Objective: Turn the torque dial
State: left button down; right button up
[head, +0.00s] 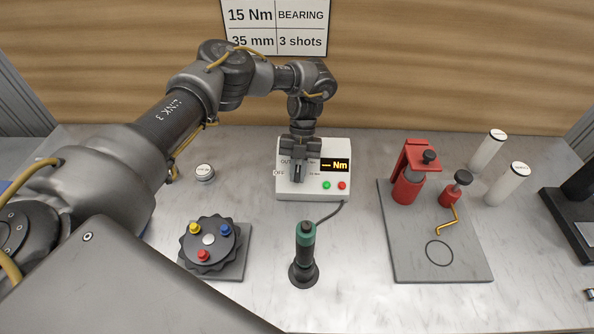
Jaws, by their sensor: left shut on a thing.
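A white control box (311,194) stands at the middle of the bench. Its small display (336,165) reads "-- Nm", and green and red buttons sit below it. My left gripper (298,172) reaches down over the left part of the box, beside the printed "OUT" and "OFF" marks. It is shut on the dial there, which the fingers hide almost wholly. A cable runs from the box toward an upright green-and-black screwdriver (305,246) in front. A sign (276,28) on the wall reads 15 Nm, BEARING, 35 mm, 3 shots. My right gripper is not in view.
A dark turntable (209,241) with yellow, blue and red knobs sits at front left, near a small round tin (204,172). At right, a grey plate (440,265) carries a red press (408,185) and crank. Two white cylinders (488,151) stand behind it.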

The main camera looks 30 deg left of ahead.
pick_arm(q)
jog(key=shift+d+f+m+g+y+b, duration=0.15)
jog(key=shift+m+g+y+b, duration=0.15)
jog(key=shift+m+y+b, duration=0.75)
jog(key=shift+y, duration=0.35)
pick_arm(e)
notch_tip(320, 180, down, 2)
pick_arm(q)
jog(key=shift+s, duration=0.15)
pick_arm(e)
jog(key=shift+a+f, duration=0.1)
pick_arm(q)
jog(key=c, duration=1.4)
grip_release()
